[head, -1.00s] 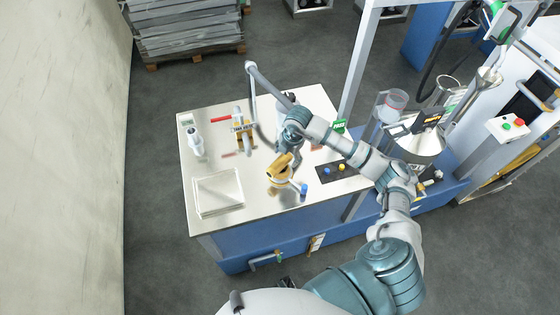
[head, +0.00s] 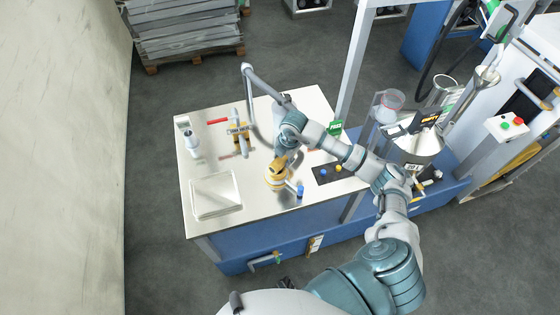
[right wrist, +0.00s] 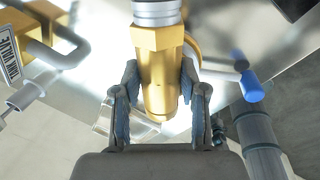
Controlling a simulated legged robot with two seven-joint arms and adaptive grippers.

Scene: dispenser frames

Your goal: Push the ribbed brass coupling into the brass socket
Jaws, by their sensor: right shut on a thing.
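My right gripper (head: 281,157) is low over the steel table, at the end of the arm that comes in from the right. In the right wrist view its two fingers (right wrist: 158,95) are shut on the brass coupling (right wrist: 157,65), which has a hex collar and a grey part above it. The brass socket (head: 277,180) stands on the table right below the gripper, beside a lever with a blue grip (head: 300,191). Another brass part (right wrist: 192,48) shows behind the coupling in the wrist view. I cannot tell how deep the coupling sits. My left gripper is out of view.
A labelled brass valve (head: 238,131) and a white device (head: 192,141) stand on the table's left half. A clear tray (head: 216,195) lies at front left. A grey curved pipe (head: 248,95) rises behind the gripper. A dark button panel (head: 333,172) is on the right.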

